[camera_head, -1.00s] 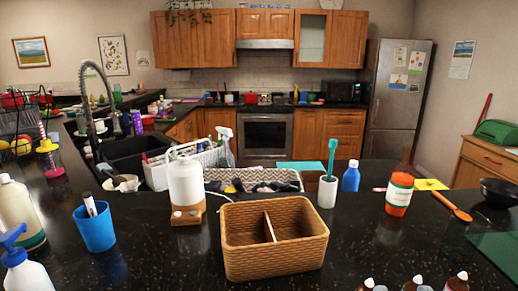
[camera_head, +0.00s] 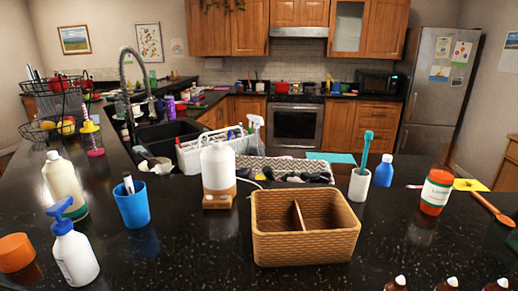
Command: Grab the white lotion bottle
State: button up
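A white bottle with a blue pump top (camera_head: 75,252) stands upright on the dark counter at the front left; it looks like a lotion bottle. A cream-white bottle (camera_head: 64,188) stands just behind it, upright, with a green band near its base. No label is readable on either, so I cannot tell for certain which is the lotion. My gripper is not in view.
Near the bottles are a blue cup (camera_head: 132,207) to the right and an orange round object (camera_head: 15,253) at the left edge. A white container with a brown base (camera_head: 218,172) and a divided wicker basket (camera_head: 305,245) stand farther right. Open counter lies between.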

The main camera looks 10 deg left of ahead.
aim_at(73, 254)
jog(key=u, duration=1.25)
